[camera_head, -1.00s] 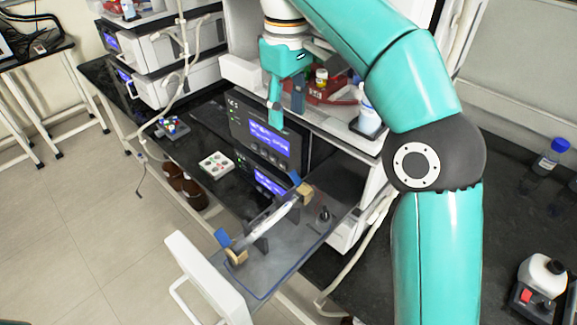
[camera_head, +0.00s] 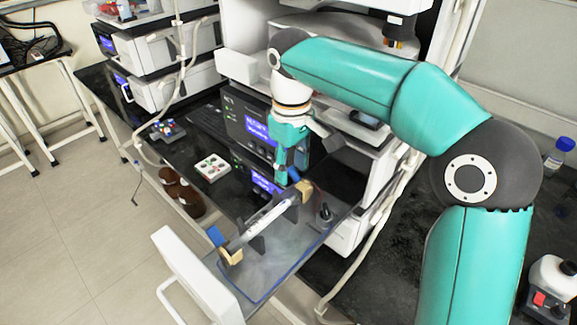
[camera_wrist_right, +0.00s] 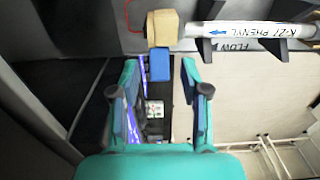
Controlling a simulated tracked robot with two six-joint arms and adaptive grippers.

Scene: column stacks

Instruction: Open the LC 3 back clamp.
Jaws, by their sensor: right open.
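The back clamp is a tan block (camera_head: 306,187) with a blue lever (camera_head: 294,175), at the rear end of the white column (camera_head: 268,214) on the pulled-out drawer. My right gripper (camera_head: 289,178) is just above this lever, pointing down. In the right wrist view, its fingertips (camera_wrist_right: 159,66) are open, with the blue lever (camera_wrist_right: 160,66) between or just beyond them; I cannot tell whether they touch. The tan block (camera_wrist_right: 163,28) and the column (camera_wrist_right: 268,30), lettered PHENYL, also show there. The front clamp has a tan block (camera_head: 231,255) and a blue lever (camera_head: 216,236). My left gripper is not in view.
The drawer (camera_head: 265,275) has a clear tray and a white front panel (camera_head: 195,275). A small black knob (camera_head: 325,212) stands beside the column. The instrument with lit screens (camera_head: 258,130) is close behind. A white vial rack (camera_head: 212,167) is on the bench at left.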

